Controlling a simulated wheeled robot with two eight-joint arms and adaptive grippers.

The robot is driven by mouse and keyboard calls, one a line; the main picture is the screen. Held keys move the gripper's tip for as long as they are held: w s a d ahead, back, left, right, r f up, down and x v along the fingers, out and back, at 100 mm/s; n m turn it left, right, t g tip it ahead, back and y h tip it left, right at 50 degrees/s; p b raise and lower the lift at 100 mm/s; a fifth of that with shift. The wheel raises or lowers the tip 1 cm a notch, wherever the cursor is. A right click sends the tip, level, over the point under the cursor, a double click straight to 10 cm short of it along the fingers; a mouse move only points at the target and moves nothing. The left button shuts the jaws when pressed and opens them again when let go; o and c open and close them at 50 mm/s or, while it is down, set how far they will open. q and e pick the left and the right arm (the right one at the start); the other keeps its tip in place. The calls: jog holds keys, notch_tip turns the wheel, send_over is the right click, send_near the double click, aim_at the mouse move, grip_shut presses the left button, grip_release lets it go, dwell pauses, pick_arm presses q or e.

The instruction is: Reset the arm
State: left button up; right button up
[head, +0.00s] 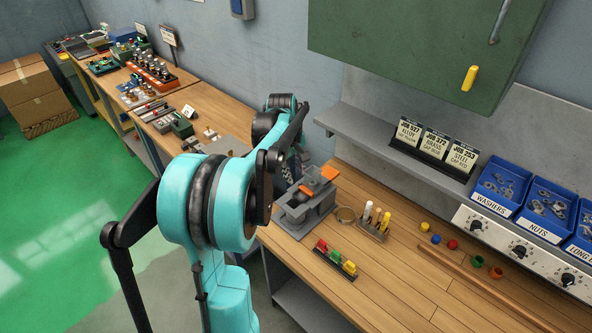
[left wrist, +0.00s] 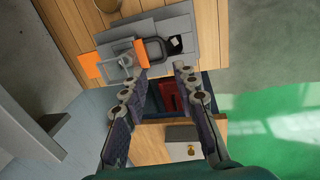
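My left arm (head: 215,200) is teal with dark joints. It rises through the middle of the head view and bends over the bench's front edge. My left gripper (left wrist: 161,72) shows clearly in the left wrist view. Its two padded fingers are apart with nothing between them. In the head view, the gripper is mostly hidden behind my arm, just left of a grey vise (head: 303,213) with orange jaw pieces. The vise also shows beyond the fingertips in the left wrist view (left wrist: 181,24), apart from them. My right gripper is in neither view.
On the wooden bench (head: 400,292) are a block of coloured pieces (head: 336,261), a holder with capped cylinders (head: 373,222) and small coloured caps (head: 452,244). Blue bins (head: 501,186) stand right. A green cabinet (head: 420,50) hangs above. Green floor (head: 75,190) is clear at left.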

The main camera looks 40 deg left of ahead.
pick_arm(q)
jog(key=s+d+f+m+t+b, duration=0.1)
jog(key=s+d+m+b, duration=0.25)
jog(key=d, duration=0.45)
jog(key=s+d+f+m+t+b, duration=0.1)
jog(key=s+d+m+b, duration=0.25)
jog(key=d, duration=0.45)
jog(key=s+d+f+m+t+b, duration=0.3)
jog(key=s+d+f+m+b, duration=0.2)
jog(key=s+d+f+m, duration=0.3)
jog(key=shift+s+d+f+m+b, duration=0.4)
jog(key=shift+d+f+m, duration=0.35)
jog(key=shift+d, duration=0.45)
jog(key=shift+a, duration=0.1)
